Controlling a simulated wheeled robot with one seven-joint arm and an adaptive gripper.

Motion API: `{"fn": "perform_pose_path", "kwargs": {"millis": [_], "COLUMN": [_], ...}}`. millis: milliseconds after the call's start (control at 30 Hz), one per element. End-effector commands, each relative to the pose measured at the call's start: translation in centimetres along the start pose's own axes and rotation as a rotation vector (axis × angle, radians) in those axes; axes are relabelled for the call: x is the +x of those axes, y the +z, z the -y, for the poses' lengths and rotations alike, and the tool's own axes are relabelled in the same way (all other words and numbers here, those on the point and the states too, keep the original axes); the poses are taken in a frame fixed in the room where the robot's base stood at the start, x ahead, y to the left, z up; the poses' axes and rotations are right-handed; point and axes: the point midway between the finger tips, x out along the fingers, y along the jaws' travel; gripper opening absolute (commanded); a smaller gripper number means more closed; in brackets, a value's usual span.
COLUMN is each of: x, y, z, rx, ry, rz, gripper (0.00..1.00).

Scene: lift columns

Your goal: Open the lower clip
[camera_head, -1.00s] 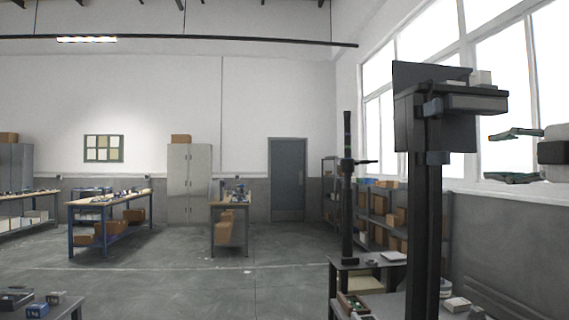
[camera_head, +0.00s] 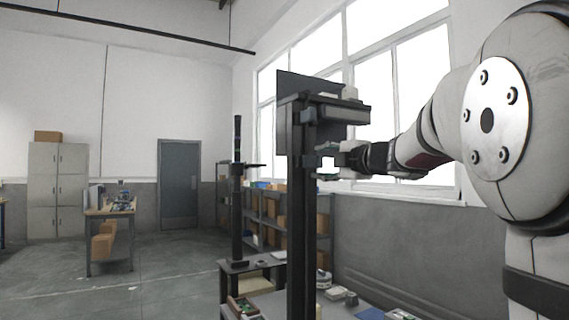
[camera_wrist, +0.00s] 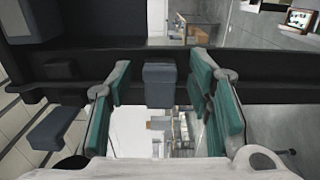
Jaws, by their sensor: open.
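The dark lift column (camera_head: 302,215) stands upright right of centre in the head view. My gripper (camera_head: 327,168) reaches it from the right, at its upper part. In the wrist view the column runs across the picture, and a blue-grey block, seemingly the lower clip (camera_wrist: 158,84), sits on it. My gripper (camera_wrist: 160,100) is open, its teal-padded fingers on either side of this clip with gaps. A second blue-grey block (camera_wrist: 57,130), seemingly the upper clip, lies left of the left finger. In the head view the lower clip is hard to make out beside my fingertips.
A dark panel (camera_head: 289,88) and a grey box-like head (camera_head: 343,112) top the column, just above my gripper. A thinner column (camera_head: 238,190) stands to the left. Shelves with boxes (camera_head: 287,220) stand behind. Small items lie on the low table below.

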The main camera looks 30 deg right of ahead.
Motion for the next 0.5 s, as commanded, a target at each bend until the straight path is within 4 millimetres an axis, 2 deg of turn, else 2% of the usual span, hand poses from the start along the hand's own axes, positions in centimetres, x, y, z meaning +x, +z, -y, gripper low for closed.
{"fn": "perform_pose_path", "kwargs": {"millis": [167, 300, 367, 500], "x": [-0.01, -0.02, -0.03, -0.03], "y": [0.0, 0.01, 0.01, 0.0], "z": [0.01, 0.02, 0.02, 0.03], "rx": [0.0, 0.0, 0.001, 0.001], "ry": [0.0, 0.0, 0.0, 0.0], "rz": [0.0, 0.0, 0.0, 0.001], "gripper": [0.44, 0.13, 0.0, 0.0]}}
